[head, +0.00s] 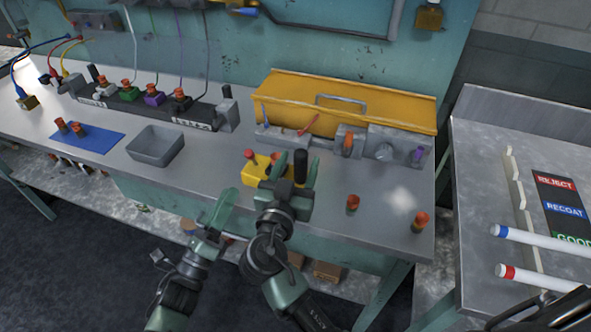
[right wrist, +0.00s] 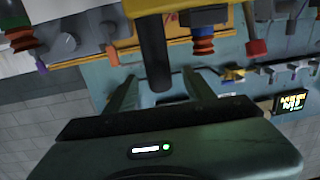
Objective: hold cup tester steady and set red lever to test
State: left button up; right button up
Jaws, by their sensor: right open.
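The cup tester is a small yellow box (head: 257,174) on the bench, with a red-knobbed lever (head: 249,154) at its left and a black upright handle (head: 300,165) at its right. In the right wrist view the black handle (right wrist: 154,50), an orange cup (right wrist: 203,40) and the red lever knob (right wrist: 256,46) show inverted. My right gripper (head: 297,171) is open, its fingers on either side of the black handle without closing on it. My left gripper (head: 224,207) is at the bench's front edge, left of the tester and apart from it; its finger gap is unclear.
A yellow toolbox (head: 345,100) and grey fixtures (head: 383,150) stand behind the tester. Loose orange cups (head: 352,203) (head: 420,221) sit to its right. A grey tray (head: 156,146) and blue mat (head: 87,138) lie left. A side table (head: 480,185) with markers is at right.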

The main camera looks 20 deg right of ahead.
jog(key=shift+x, duration=2.6)
grip_shut()
